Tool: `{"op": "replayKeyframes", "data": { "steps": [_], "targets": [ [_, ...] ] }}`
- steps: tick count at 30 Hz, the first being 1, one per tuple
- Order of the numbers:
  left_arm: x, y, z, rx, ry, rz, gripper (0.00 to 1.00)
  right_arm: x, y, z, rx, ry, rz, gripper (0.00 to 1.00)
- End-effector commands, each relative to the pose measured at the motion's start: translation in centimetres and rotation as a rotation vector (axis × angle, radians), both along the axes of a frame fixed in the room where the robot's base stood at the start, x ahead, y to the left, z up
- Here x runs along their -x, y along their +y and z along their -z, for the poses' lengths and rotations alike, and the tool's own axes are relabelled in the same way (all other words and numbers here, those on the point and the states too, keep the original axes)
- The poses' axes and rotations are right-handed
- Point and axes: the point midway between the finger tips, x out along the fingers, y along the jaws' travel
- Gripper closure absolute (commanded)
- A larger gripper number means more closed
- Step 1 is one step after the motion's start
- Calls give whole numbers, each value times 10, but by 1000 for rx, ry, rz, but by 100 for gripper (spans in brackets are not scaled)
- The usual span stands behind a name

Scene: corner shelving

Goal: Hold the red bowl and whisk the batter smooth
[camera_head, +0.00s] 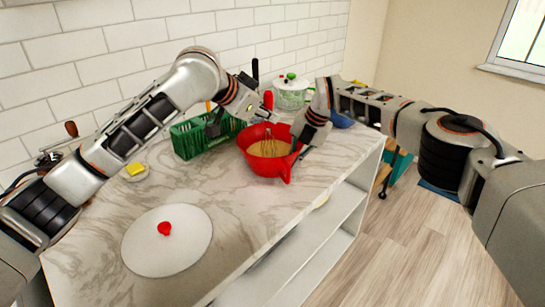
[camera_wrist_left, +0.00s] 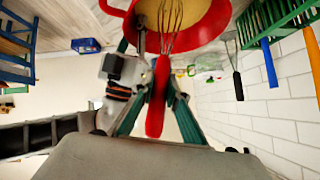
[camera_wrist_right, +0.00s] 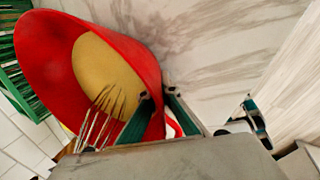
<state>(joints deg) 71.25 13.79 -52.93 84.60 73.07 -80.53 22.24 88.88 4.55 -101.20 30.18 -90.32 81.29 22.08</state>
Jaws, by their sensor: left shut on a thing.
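The red bowl (camera_head: 284,171) stands on the marble counter with tan batter (camera_head: 268,149) in it. It also shows in the left wrist view (camera_wrist_left: 215,22) and tilted in the right wrist view (camera_wrist_right: 45,55). The whisk has a red handle (camera_wrist_left: 156,105) and wire loops (camera_head: 269,138) that reach down into the bowl. My left gripper (camera_head: 263,112) is shut on the whisk handle above the bowl.
A green crate (camera_head: 188,140) stands left of the bowl against the tiled wall. A white disc with a red knob (camera_head: 165,255) lies front left. A yellow block (camera_head: 135,169) sits on a small dish.

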Motion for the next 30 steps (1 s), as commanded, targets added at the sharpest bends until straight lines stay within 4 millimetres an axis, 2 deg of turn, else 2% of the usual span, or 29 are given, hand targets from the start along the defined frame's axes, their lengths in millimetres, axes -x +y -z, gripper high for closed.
{"op": "replayKeyframes", "data": {
  "steps": [30],
  "targets": [
    [0,0,-94,0,-3,0,100,-1,-1,-1,1,-1,2,100]
  ]
}}
